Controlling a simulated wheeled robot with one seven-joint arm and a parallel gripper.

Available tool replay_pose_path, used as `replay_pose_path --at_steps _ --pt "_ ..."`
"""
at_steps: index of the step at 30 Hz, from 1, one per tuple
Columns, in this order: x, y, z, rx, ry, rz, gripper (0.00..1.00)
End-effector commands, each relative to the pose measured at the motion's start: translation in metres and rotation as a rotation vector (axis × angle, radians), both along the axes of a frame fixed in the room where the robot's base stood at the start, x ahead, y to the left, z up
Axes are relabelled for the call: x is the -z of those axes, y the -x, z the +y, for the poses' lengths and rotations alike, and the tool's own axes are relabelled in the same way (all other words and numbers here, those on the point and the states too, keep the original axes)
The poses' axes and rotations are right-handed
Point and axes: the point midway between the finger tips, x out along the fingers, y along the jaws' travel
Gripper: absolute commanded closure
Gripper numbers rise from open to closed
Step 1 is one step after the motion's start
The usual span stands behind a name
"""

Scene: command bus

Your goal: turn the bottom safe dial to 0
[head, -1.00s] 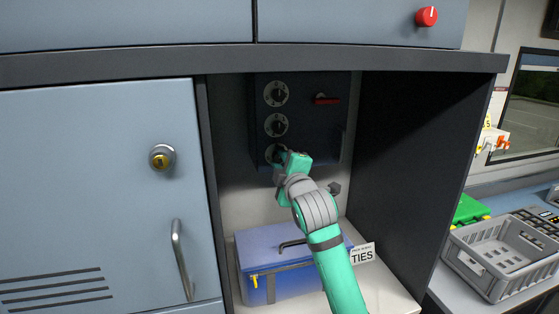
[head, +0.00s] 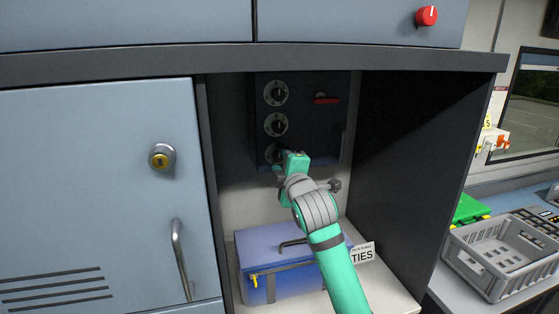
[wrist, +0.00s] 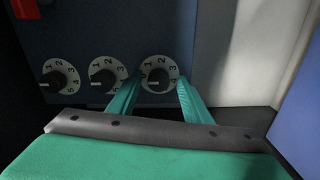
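The dark blue safe (head: 333,128) stands in the cabinet recess, with three dials in a column on its front. The bottom dial (head: 272,153) is partly hidden by my gripper (head: 281,163) in the head view. In the wrist view the safe appears turned sideways, and the bottom dial (wrist: 159,76) is the rightmost one, with a dark knob on a white numbered plate. My gripper (wrist: 162,80) is open, with its two green fingers on either side of this knob. A gap shows by the right finger. Where the pointer stands is too small to read.
The middle dial (head: 276,125) and top dial (head: 276,93) sit above. A red handle (head: 326,98) is on the safe's right. A blue box (head: 262,249) and a TIES label (head: 362,254) stand below. The recess's dark side wall (head: 410,150) bounds the right.

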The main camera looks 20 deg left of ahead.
Motion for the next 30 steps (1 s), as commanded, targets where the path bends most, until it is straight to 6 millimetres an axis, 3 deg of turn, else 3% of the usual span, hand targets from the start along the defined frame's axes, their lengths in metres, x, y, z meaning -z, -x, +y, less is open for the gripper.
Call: replay_pose_path --at_steps 10,22,30 --pt "-0.002 0.009 -0.007 0.001 -0.002 -0.003 0.55" --pt "-0.001 0.068 -0.047 0.002 -0.002 -0.003 0.55" --pt "-0.001 0.088 -0.06 0.0 -0.001 -0.002 0.55"
